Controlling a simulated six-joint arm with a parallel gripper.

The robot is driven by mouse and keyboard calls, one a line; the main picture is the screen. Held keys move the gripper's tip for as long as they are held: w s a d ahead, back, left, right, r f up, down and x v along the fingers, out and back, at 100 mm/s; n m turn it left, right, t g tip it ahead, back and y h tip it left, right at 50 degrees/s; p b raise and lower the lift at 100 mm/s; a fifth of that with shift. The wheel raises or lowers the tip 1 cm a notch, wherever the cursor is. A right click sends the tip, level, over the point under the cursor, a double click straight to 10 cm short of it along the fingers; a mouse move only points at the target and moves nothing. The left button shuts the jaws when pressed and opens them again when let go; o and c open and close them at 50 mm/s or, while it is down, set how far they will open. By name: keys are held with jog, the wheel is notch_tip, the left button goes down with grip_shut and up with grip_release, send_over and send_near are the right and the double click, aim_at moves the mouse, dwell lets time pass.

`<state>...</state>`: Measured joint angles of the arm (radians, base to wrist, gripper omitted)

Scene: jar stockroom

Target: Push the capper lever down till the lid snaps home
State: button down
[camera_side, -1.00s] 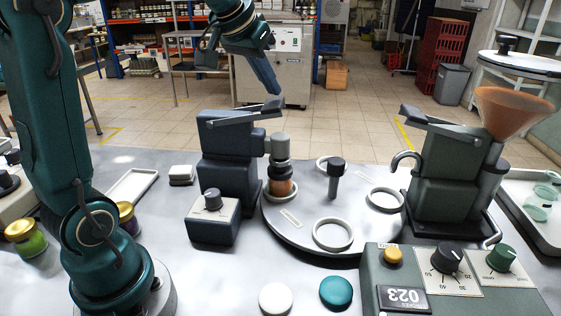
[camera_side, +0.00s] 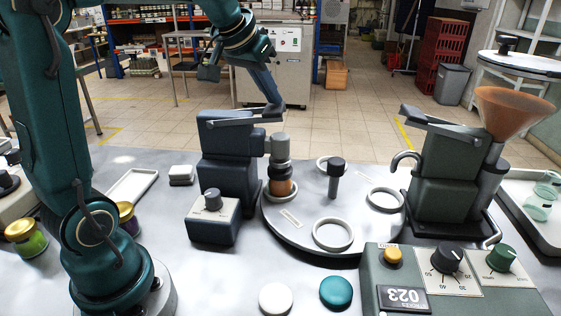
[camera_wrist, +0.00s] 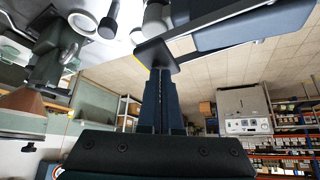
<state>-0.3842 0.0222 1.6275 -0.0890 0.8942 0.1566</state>
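The dark blue capper (camera_side: 226,165) stands left of the round turntable. Its lever (camera_side: 235,119) runs along the top and ends in a dark pad at the right; the pad also shows in the wrist view (camera_wrist: 156,56). My gripper (camera_side: 272,102) points down with its tips at the pad and seems to touch it. In the wrist view the fingers (camera_wrist: 163,80) are shut together with nothing between them. A jar with amber contents (camera_side: 281,187) sits in a turntable ring below the grey capper head (camera_side: 279,147). Its lid is partly hidden, so its seating cannot be told.
The turntable (camera_side: 300,226) carries empty rings and a central post (camera_side: 336,178). A green filler with an orange funnel (camera_side: 513,110) stands at right. A control box (camera_side: 440,270) is in front. A small knob box (camera_side: 212,218) stands before the capper.

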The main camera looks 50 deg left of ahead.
jog(key=shift+d+f, duration=0.1)
jog(key=shift+f, duration=1.1)
jog(key=shift+r, duration=2.15)
jog(key=shift+w, duration=0.1)
jog(key=shift+r, duration=2.5)
